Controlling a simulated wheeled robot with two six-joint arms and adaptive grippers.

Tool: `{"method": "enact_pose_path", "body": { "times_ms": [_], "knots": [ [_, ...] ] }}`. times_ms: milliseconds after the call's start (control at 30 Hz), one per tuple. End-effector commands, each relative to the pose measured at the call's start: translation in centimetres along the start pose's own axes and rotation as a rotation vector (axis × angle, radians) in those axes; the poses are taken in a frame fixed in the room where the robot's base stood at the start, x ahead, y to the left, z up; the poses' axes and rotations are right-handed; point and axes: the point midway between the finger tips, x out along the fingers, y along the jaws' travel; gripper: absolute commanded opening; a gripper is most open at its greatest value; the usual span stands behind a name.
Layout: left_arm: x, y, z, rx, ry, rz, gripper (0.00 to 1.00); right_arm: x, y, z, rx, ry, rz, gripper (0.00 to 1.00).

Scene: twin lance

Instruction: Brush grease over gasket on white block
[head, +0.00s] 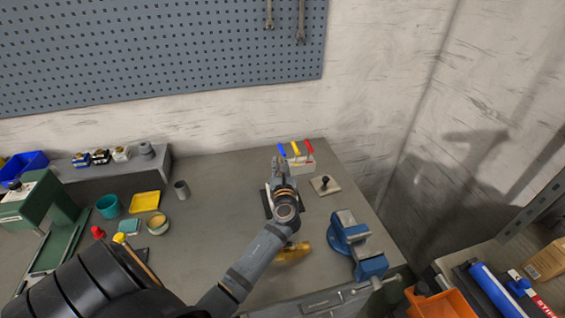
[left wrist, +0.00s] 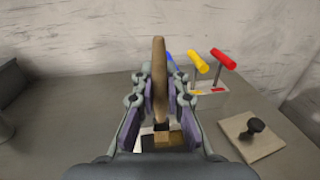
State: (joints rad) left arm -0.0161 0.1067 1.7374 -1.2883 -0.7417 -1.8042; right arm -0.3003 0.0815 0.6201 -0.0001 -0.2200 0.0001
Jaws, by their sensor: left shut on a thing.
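My left gripper (head: 279,165) reaches over the back middle of the bench. In the left wrist view its purple-padded fingers (left wrist: 158,112) are shut on the wooden handle of a brush (left wrist: 158,70), which stands nearly upright between them. Below the fingers show a dark band and a tan tip, low over the work spot. Part of the white block (left wrist: 147,130) shows beneath, on a dark base; in the head view the arm hides most of it. I cannot make out the gasket or whether the tip touches it. My right gripper is not in view.
A holder with blue, yellow and red T-handles (head: 296,150) stands just behind. A pale plate with a black knob (head: 325,184) lies to the right. A blue vise (head: 357,245) is at front right. A small tub with tan contents (head: 158,223) and a yellow tray (head: 145,201) are left.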

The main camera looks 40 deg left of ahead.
Motion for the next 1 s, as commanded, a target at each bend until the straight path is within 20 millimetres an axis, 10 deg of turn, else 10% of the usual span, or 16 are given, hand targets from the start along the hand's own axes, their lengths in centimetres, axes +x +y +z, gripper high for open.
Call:
{"method": "enact_pose_path", "body": {
  "times_ms": [1000],
  "knots": [
    [-0.4, 2.6, -0.1, -0.001, 0.000, 0.000, 0.00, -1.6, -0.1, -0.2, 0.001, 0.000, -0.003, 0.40]
  ]
}}
